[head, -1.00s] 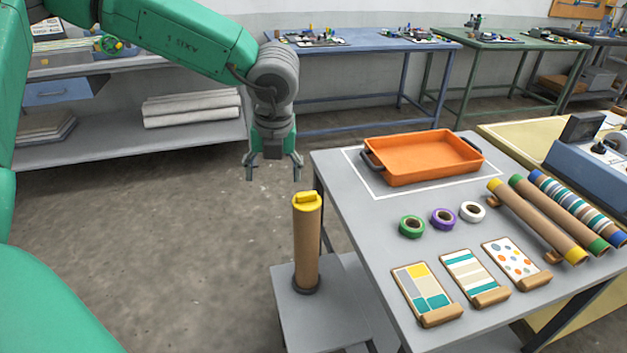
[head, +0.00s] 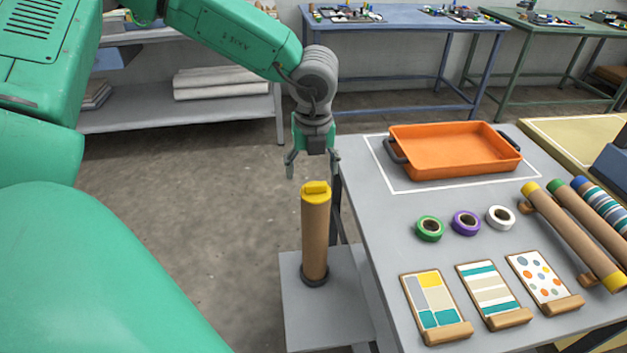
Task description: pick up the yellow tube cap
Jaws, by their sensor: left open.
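The yellow tube cap (head: 316,188) sits on top of an upright brown cardboard tube (head: 315,240). The cap has a raised grip bar across its top. The tube stands in a dark ring on a low grey platform (head: 300,325) beside the table. My left gripper (head: 312,172) points down with its fingers spread, just above the cap in the picture. It is open and nothing shows between its fingers. I cannot tell the exact gap between fingertips and cap. My right gripper is not in view.
The grey table (head: 375,235) right of the tube holds an orange tray (head: 455,150), tape rolls (head: 466,223), pattern cards (head: 490,295) and cardboard tubes (head: 575,235). Its left edge is close to my left gripper. Open floor (head: 200,190) lies to the left.

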